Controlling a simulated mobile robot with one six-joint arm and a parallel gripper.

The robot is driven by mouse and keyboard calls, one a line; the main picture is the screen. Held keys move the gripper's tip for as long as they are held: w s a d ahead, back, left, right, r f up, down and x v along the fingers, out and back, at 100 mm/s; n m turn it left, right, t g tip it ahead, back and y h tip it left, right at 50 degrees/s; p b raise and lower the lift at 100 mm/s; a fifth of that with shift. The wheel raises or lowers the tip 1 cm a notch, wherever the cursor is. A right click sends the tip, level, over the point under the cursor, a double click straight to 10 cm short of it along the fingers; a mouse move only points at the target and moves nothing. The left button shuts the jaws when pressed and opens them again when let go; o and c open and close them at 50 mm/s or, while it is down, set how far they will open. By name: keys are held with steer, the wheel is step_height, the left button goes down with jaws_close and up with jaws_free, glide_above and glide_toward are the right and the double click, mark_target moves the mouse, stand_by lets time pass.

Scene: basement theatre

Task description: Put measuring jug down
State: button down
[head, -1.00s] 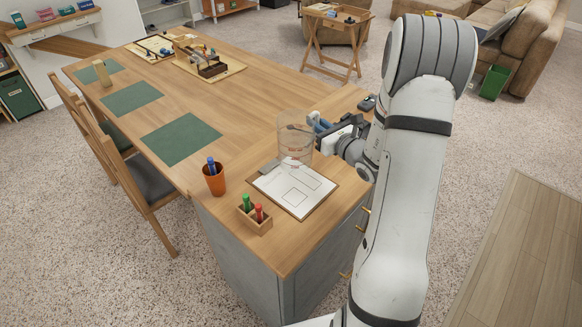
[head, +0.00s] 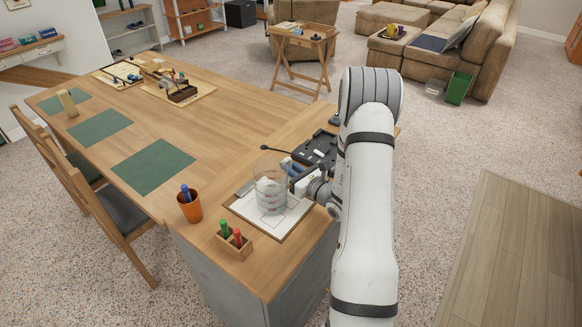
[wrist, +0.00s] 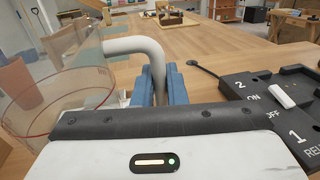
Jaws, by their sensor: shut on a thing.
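A clear measuring jug (head: 270,193) with graduation rings is upright over the clipboard with white paper (head: 259,220) at the near end of the wooden table. I cannot tell whether its base touches the paper. In the wrist view the jug (wrist: 60,85) is at the left, and its pale handle (wrist: 135,46) runs between my blue finger pads. My gripper (head: 290,169) reaches in from the right and is shut on the handle; it also shows in the wrist view (wrist: 161,84).
An orange cup with pens (head: 190,208) and a wooden marker holder (head: 234,242) stand left of the clipboard. A black switch panel (head: 318,148) lies just behind my gripper. Green mats (head: 153,166) lie farther left. The table's middle is clear.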

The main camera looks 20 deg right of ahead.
steer(key=shift+f, duration=0.2)
steer(key=c, duration=1.5)
jaws_free()
steer(key=shift+o, duration=0.2)
steer(key=shift+r, duration=0.2)
